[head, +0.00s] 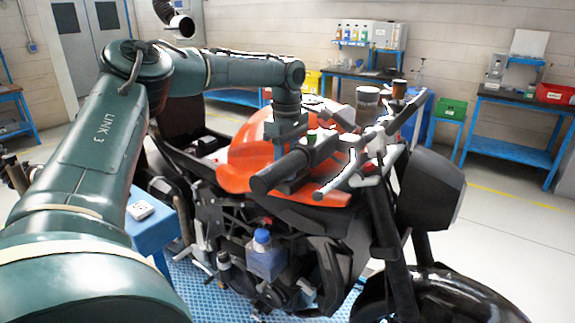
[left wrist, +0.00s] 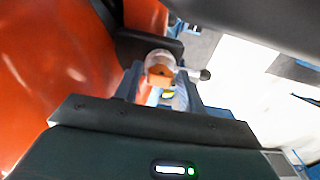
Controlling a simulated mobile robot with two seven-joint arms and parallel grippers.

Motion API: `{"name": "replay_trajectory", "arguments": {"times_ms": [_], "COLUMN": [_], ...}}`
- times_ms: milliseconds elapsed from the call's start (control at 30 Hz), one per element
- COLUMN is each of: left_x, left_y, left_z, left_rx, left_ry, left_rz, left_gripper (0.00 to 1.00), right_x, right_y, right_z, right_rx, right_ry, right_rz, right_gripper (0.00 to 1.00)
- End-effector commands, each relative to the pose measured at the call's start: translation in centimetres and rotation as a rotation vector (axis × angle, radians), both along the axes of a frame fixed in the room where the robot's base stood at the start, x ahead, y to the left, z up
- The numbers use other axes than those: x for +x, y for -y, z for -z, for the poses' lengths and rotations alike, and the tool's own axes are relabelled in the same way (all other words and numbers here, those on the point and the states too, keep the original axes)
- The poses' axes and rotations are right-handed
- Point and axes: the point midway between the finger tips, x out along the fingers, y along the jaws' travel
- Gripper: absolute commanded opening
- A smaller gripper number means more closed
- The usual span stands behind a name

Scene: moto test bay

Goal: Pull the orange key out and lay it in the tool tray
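The motorcycle (head: 245,165) has an orange tank and black handlebars. My left gripper (head: 288,148) points down between the tank and the near handlebar; its fingertips are hidden in the head view. In the left wrist view its two fingers (left wrist: 161,88) stand apart with a gap between them. A small orange piece, seemingly the orange key (left wrist: 160,72), shows at a pale round part between the fingertips. I cannot tell whether either finger touches it. My right gripper is in neither view. I cannot make out the tool tray with certainty.
A blue stand (head: 150,238) with a small white item (head: 140,210) is left of the motorcycle. The handlebar (head: 280,170) lies close to the gripper. Workbenches (head: 515,100) line the back wall.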

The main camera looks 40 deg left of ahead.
Motion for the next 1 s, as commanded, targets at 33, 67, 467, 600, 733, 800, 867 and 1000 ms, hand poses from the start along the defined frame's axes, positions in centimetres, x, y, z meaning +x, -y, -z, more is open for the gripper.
{"name": "replay_trajectory", "arguments": {"times_ms": [33, 67, 467, 600, 733, 800, 867, 1000], "left_x": [0.0, 0.0, 0.0, 0.0, 0.0, 0.0, 0.1, 0.1], "left_y": [0.0, 0.0, 0.0, 0.0, 0.0, 0.0, 0.0, 0.0], "left_z": [0.0, 0.0, 0.0, 0.0, -0.2, -0.4, -0.7, -1.2], "left_rx": [0.000, 0.000, 0.000, 0.000, 0.000, 0.000, 0.000, 0.000], "left_ry": [0.000, 0.000, 0.000, 0.000, 0.001, 0.002, 0.002, 0.002], "left_rz": [0.000, 0.000, 0.000, 0.000, 0.000, 0.000, 0.000, 0.001], "left_gripper": [0.36, 0.34, 0.01, 0.00, 0.00, 0.00, 0.00, 0.00], "right_x": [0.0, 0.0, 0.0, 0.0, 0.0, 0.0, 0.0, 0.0], "right_y": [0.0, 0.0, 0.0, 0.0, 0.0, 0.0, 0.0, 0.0], "right_z": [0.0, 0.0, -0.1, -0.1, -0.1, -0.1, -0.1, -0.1], "right_rx": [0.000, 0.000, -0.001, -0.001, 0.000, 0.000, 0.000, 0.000], "right_ry": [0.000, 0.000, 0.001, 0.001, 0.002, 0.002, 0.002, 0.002], "right_rz": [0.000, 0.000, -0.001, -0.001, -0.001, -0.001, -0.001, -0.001], "right_gripper": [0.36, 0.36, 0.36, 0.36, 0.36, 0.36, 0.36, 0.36]}}
